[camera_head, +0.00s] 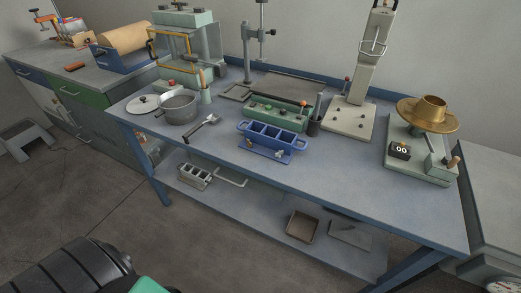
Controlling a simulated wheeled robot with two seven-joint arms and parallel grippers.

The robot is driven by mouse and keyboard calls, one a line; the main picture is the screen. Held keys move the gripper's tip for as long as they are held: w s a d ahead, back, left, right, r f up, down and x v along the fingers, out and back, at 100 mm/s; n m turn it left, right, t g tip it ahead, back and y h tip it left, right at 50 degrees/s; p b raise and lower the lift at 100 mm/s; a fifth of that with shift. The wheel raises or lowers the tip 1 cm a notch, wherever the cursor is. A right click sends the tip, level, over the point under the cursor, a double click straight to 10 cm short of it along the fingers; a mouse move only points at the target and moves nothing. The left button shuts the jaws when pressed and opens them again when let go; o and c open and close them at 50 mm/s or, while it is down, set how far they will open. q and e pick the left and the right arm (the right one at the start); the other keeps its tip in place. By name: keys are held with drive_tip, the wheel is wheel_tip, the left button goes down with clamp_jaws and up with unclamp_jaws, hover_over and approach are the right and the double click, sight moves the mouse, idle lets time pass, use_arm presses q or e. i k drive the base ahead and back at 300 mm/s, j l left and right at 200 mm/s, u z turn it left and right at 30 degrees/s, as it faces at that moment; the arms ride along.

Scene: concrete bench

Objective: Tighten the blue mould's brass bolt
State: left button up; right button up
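The blue mould (274,133) sits near the front middle of the blue bench. It has several open compartments in a row and a loop handle at each end. It stands on a blue base plate with small metal fittings along its front side. One pale fitting (280,153) shows at the front right; it is too small to tell whether it is the brass bolt. Neither of my grippers is in view.
The bench top (345,185) is clear right of the mould. A scoop-like tool (203,127) and a pot (178,108) stand left. The lower shelf holds a grey mould (193,176) and tray (301,227).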

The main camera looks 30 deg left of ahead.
sight(266, 140)
drive_tip(key=k+l, duration=0.1)
drive_tip(key=l, duration=0.35)
drive_tip(key=k+l, duration=0.1)
drive_tip(key=l, duration=0.35)
drive_tip(key=k+l, duration=0.1)
drive_tip(key=l, duration=0.3)
